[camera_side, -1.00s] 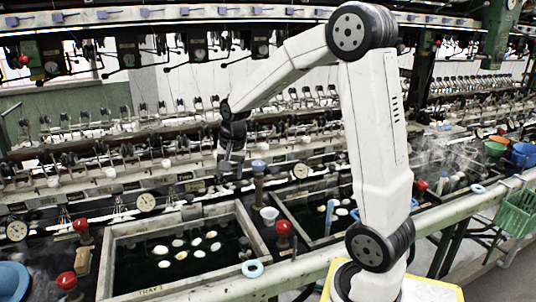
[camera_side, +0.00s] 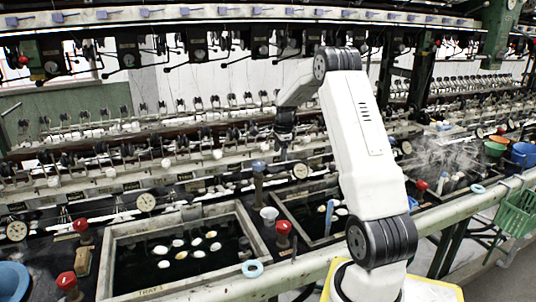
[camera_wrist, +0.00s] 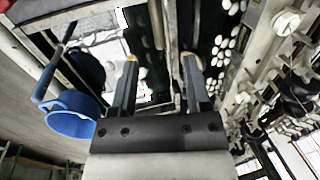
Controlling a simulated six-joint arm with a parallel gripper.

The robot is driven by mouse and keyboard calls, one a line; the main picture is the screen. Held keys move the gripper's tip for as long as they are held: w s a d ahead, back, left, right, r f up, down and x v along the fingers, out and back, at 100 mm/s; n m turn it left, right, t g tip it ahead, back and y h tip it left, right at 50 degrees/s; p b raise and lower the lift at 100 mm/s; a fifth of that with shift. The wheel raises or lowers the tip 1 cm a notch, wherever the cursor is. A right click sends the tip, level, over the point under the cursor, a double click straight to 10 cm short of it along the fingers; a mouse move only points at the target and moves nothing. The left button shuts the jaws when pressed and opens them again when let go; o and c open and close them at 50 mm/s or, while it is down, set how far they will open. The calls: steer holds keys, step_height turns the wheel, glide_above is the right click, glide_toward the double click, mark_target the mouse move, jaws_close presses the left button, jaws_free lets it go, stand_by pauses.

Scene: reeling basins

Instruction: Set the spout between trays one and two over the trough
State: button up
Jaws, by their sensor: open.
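Tray one (camera_side: 118,240) is a grey-rimmed basin of dark water with several pale cocoons, labelled at its front edge. A second basin, likely tray two (camera_side: 322,186), lies to its right, partly behind my arm. Between them stands a dark upright post with a blue top (camera_side: 258,180), likely the spout. My gripper (camera_side: 284,146) is up and to the right of this post, apart from it. In the wrist view my gripper (camera_wrist: 160,70) has its fingers spread with nothing between them. I cannot tell which part is the trough.
A pale blue ring (camera_side: 252,269) lies on the front ledge. The wrist view shows a blue pan (camera_wrist: 72,114) and cocoons (camera_wrist: 222,45). Reeling machinery lines the back.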

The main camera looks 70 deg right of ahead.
mark_target(278, 176)
steer(key=shift+f, duration=1.15)
steer(key=shift+w+d+f, duration=0.2)
steer(key=shift+f, duration=1.05)
steer(key=shift+w+d+f, duration=0.15)
steer(key=shift+f, duration=1.15)
steer(key=shift+w+d+f, duration=0.2)
steer(key=shift+f, duration=1.05)
jaws_close()
